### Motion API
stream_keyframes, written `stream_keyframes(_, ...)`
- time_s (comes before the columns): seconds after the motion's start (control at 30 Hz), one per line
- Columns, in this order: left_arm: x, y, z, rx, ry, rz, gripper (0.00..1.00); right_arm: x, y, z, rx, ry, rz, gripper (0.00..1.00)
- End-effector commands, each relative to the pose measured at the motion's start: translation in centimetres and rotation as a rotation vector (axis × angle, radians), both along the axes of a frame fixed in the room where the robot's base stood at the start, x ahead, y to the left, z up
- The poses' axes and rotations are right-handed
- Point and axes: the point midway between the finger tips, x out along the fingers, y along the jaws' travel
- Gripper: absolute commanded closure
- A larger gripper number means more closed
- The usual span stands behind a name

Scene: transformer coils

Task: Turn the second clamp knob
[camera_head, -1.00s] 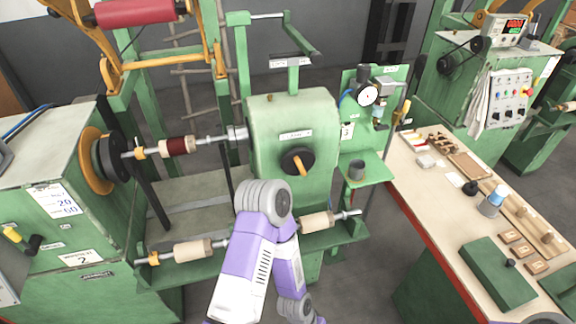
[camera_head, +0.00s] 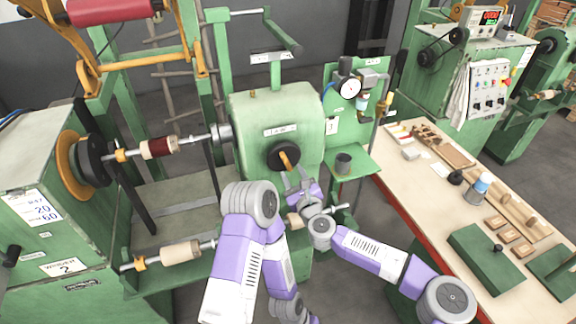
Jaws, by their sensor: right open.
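A round black knob (camera_head: 278,155) with an orange lever sits on the front face of the green tailstock housing (camera_head: 300,112). It looks like the clamp knob; I cannot tell from the view whether it is the second one. My right gripper (camera_head: 297,176) is open and empty, pointing up just below the knob. Its fingertips are close to the lever, and I cannot tell whether they touch it. My left arm rises at the lower middle in front of the machine; its gripper is not in view.
A shaft with a dark red coil (camera_head: 158,148) runs left of the housing. A lower shaft carries a pale wooden core (camera_head: 181,253), partly behind my arms. A small shelf with a dark cup (camera_head: 343,163) is right of the knob. A workbench (camera_head: 416,200) with parts stands further right.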

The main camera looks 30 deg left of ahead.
Motion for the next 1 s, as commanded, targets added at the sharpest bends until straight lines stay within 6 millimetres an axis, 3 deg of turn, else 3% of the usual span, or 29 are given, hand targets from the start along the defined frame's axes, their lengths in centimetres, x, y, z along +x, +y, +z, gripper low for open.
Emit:
stream_keyframes(0.4, 0.0, 0.0, 0.1, 0.0, 0.0, 0.0, 0.57, 2.8, 3.4, -0.1, -0.002, 0.0, 0.001, 0.55)
stream_keyframes(0.83, 0.0, 0.0, 0.2, 0.0, 0.0, 0.0, 0.57, 3.2, 3.8, -0.1, -0.003, -0.001, 0.002, 0.55)
stream_keyframes(0.87, 0.0, 0.0, 0.2, 0.0, 0.0, 0.0, 0.57, 3.2, 3.8, -0.1, -0.003, -0.001, 0.002, 0.57)
stream_keyframes(1.0, 0.0, 0.0, 0.2, 0.0, 0.0, 0.0, 0.57, 3.2, 3.8, -0.1, -0.003, -0.001, 0.002, 0.78)
